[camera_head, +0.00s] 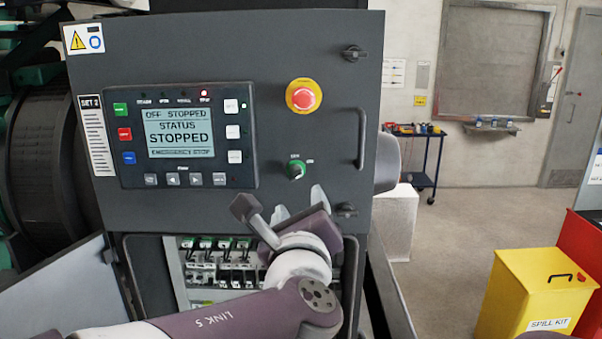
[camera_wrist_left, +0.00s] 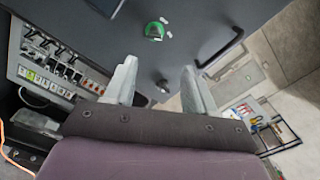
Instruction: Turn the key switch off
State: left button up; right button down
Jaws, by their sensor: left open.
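The key switch (camera_head: 296,170) is a small green round switch on the dark grey panel, below the red emergency stop button. Small white labels sit above and to its right, and its exact key angle is too small to read. It also shows in the left wrist view (camera_wrist_left: 154,32), beyond the fingertips. My left gripper (camera_head: 281,206) is open and empty, just below the switch in the head view and apart from it. It also shows in the left wrist view (camera_wrist_left: 160,72), its two pale fingers spread. The display (camera_head: 180,135) reads "OFF STOPPED". My right gripper is not in view.
The red emergency stop (camera_head: 304,95) sits above the switch and a bar handle (camera_head: 361,139) to its right. A black latch (camera_head: 345,210) is at the panel's lower right. Below is an open bay with breakers (camera_head: 215,262). A yellow spill kit bin (camera_head: 530,295) stands right.

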pick_arm(q)
jog(key=p, duration=0.3)
send_near(295, 177)
jog(key=w+a, duration=0.1)
jog(key=w, duration=0.1)
jog(key=w+p, duration=0.1)
jog(key=w, duration=0.2)
jog(key=w+d+p, duration=0.1)
jog(key=w, duration=0.3)
jog(key=shift+w+d+r, duration=0.15)
jog(key=shift+d, duration=0.05)
jog(key=shift+w+a+p, duration=0.2)
jog(key=shift+p, duration=0.15)
jog(key=shift+a, duration=0.2)
jog(key=shift+d, duration=0.15)
jog(key=shift+c, duration=0.9)
grip_shut()
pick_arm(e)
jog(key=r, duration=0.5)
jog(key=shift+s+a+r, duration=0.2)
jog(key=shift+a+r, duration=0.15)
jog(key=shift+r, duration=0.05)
